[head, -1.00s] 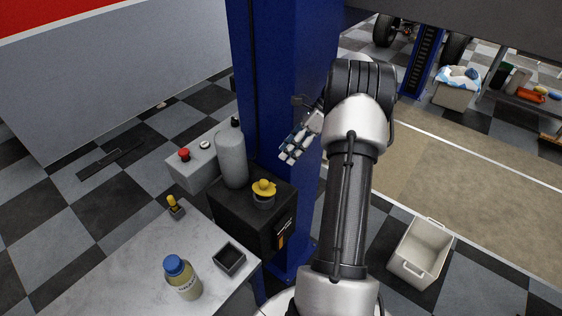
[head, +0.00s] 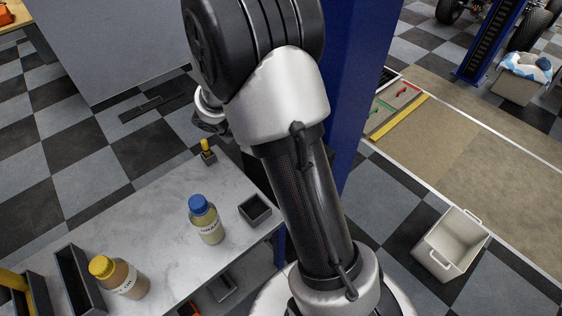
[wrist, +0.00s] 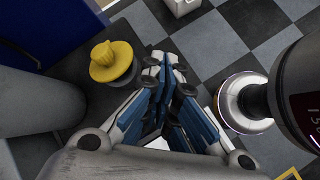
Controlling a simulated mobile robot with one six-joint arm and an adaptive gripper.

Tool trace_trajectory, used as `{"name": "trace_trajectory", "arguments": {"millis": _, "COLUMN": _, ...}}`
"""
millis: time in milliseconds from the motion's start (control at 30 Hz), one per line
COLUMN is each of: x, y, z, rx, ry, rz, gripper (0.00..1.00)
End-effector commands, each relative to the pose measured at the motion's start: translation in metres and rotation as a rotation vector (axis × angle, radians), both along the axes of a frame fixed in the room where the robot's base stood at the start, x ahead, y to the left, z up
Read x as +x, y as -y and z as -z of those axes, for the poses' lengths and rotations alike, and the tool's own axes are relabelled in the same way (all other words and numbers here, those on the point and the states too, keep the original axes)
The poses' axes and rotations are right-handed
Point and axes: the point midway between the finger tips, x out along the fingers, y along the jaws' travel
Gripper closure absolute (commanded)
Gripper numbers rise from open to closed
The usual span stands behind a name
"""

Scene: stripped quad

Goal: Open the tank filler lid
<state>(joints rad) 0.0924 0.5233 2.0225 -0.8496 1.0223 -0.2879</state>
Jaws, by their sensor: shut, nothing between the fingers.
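The yellow filler lid (wrist: 110,58), with a raised grip on its top, sits closed on its round neck on the black tank (wrist: 150,30) in the wrist view. My gripper (wrist: 163,68) is shut and empty, with its blue-and-grey fingers just right of the lid. A small gap shows between fingertips and lid in the picture; their height difference is hard to tell.
A grey cylinder (wrist: 40,88) stands left of the lid. A blue post (head: 362,85) rises behind my arm. The marble-topped table (head: 150,215) holds a blue-capped bottle (head: 207,222), a yellow-capped bottle (head: 120,280) and a small dark tray (head: 255,210). A white bin (head: 450,245) stands on the floor.

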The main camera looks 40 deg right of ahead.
Motion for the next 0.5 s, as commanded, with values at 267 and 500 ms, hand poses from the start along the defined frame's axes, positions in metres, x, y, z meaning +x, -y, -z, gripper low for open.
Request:
{"name": "trace_trajectory", "arguments": {"millis": 267, "x": 0.033, "y": -0.042, "z": 0.009, "rx": -0.062, "ry": -0.288, "rz": -0.693, "gripper": 1.0}}
{"name": "trace_trajectory", "arguments": {"millis": 500, "x": 0.036, "y": -0.023, "z": 0.028, "rx": -0.064, "ry": -0.304, "rz": -0.719, "gripper": 1.0}}
